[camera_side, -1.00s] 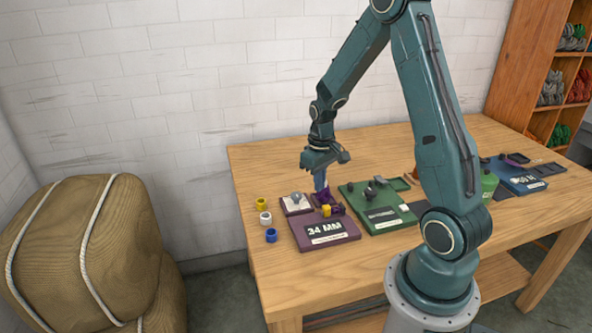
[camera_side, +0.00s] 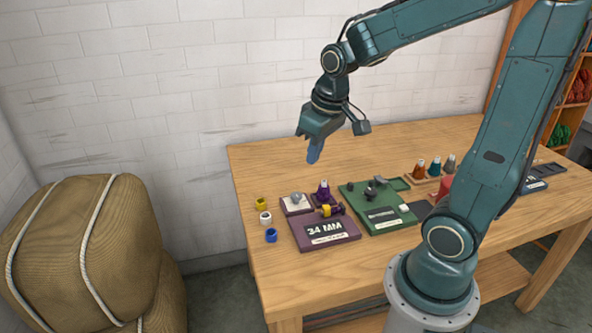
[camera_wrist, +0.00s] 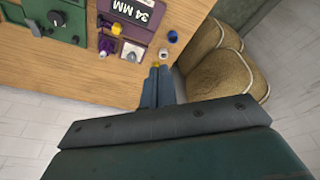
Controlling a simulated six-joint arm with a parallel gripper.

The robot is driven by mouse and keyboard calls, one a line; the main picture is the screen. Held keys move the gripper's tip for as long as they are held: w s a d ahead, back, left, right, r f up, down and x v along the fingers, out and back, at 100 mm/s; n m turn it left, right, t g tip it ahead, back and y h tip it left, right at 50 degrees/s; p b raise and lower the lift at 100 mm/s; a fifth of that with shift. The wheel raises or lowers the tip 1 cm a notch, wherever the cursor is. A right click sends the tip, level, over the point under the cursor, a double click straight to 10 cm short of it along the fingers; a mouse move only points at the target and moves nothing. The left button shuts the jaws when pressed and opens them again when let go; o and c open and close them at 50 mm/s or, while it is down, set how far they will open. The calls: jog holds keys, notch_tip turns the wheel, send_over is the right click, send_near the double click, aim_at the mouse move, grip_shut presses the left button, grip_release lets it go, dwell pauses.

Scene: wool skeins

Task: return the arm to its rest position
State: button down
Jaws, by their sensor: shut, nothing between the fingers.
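My gripper (camera_side: 314,152) hangs in the air above the back left part of the wooden table (camera_side: 390,150), with its blue fingers pointing down. The fingers are together and hold nothing. In the wrist view the gripper (camera_wrist: 158,72) also shows its fingers closed, over the table's edge. No marker for a rest position can be seen.
Below my gripper are a purple board marked 34 MM (camera_side: 325,232), a purple cone (camera_side: 323,192) and a green board (camera_side: 375,212). Yellow (camera_side: 261,204), white (camera_side: 265,218) and blue (camera_side: 271,236) rings lie at the left. A shelf with skeins (camera_side: 575,90) stands right.

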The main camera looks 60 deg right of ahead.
jog(key=s+a+r+t, duration=0.1)
jog(key=s+a+r, duration=0.2)
jog(key=s+a, duration=0.1)
jog(key=s+a+r+n+t, duration=0.1)
jog(key=s+a+r, duration=0.2)
jog(key=s, duration=0.4)
jog(key=shift+a+r+t+y, duration=0.15)
jog(key=shift+a+t+y, duration=0.25)
jog(key=shift+a, duration=0.1)
